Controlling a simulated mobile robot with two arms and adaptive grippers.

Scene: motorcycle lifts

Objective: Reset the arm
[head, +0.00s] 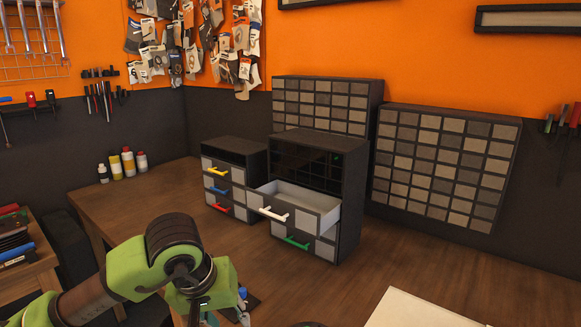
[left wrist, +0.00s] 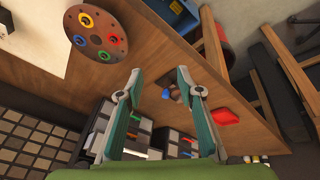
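My left arm comes in from the lower left in the head view, bent over the wooden workbench (head: 330,290). Its gripper is partly cut off at the bottom edge there. In the left wrist view my left gripper (left wrist: 159,74) has its two teal fingers spread wide apart with nothing held between them. It is apart from the drawer cabinets. My right gripper shows in neither view.
A black cabinet (head: 351,205) has its white-handled drawer (head: 300,205) pulled out; its green-handled drawer is shut. A smaller cabinet (head: 236,147) stands to its left. A round wooden disc (left wrist: 86,43) with coloured rings and a red object (left wrist: 226,117) lie on the bench.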

